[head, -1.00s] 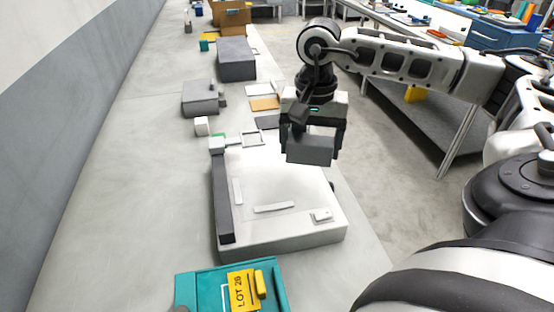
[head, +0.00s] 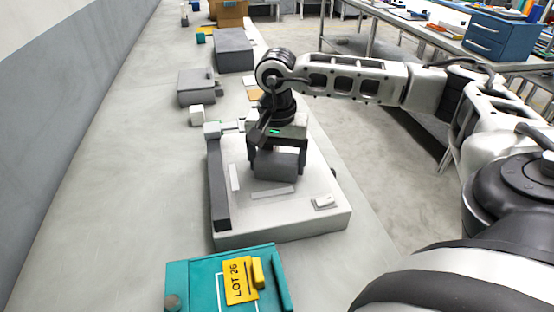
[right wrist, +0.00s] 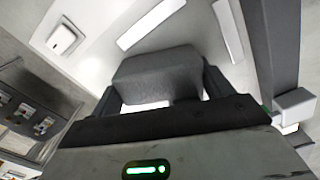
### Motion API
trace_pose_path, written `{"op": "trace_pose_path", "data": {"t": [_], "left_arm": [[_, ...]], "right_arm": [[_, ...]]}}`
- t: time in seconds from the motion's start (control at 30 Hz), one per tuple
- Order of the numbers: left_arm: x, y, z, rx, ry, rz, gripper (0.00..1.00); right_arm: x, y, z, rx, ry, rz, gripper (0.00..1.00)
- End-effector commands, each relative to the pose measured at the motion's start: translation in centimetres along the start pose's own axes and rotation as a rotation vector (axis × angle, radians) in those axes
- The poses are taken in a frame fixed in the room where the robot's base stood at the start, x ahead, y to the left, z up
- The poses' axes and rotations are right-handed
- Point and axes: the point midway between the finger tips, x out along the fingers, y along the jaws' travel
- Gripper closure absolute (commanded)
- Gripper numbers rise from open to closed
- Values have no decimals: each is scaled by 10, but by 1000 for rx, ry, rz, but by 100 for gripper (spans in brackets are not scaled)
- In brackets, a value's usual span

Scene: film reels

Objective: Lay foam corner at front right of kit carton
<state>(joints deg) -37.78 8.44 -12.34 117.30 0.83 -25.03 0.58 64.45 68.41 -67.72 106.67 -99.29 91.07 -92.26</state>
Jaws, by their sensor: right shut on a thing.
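My right gripper (head: 277,173) is shut on a dark grey block, which I take to be the foam corner (head: 280,164). It holds the block over a low white slab-like box (head: 240,235); I cannot tell whether they touch. In the right wrist view, the foam corner (right wrist: 160,72) sits between the fingers, with the white surface (right wrist: 100,40) beyond. A brown carton (head: 230,12) stands at the far end of the bench; I cannot tell whether it is the kit carton. My left gripper is not in view.
A dark bar (head: 219,190) runs along the white box's left edge. Pale strips (head: 272,193) and a small white block (head: 325,202) lie on top. A teal case (head: 195,288) with a yellow lot label (head: 238,280) is in front. Grey boxes (head: 234,50) stand farther back. The bench's left side is clear.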

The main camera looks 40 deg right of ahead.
Motion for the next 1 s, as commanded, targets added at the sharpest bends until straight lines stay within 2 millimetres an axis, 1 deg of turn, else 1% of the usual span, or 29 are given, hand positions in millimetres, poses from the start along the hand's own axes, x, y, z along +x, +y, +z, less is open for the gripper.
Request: {"op": "trace_pose_path", "data": {"t": [0.17, 0.2, 0.23, 0.27, 0.47, 0.57, 0.6, 0.67, 0.77, 1.0], "left_arm": [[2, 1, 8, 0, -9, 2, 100], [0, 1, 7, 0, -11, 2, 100], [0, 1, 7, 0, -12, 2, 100], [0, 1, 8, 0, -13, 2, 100], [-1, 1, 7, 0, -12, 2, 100], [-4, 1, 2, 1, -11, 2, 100], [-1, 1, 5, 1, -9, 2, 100], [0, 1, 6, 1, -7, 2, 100], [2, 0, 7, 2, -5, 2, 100], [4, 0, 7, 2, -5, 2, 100]], "right_arm": [[5, 0, 0, 0, 0, 0, 42], [3, 0, 0, 0, 0, 0, 10], [3, 0, 0, 0, 0, 0, 1], [3, 0, 0, 0, 0, 0, 0], [2, 0, 0, 0, 0, 0, 0], [-4, 0, 0, 0, 0, 0, 0], [-6, -1, 0, 0, 1, -3, 0], [-14, -1, 0, 0, 2, -4, 0], [-34, -1, 0, -1, 3, -5, 0], [-86, -1, 0, -1, 1, -4, 0]]}}
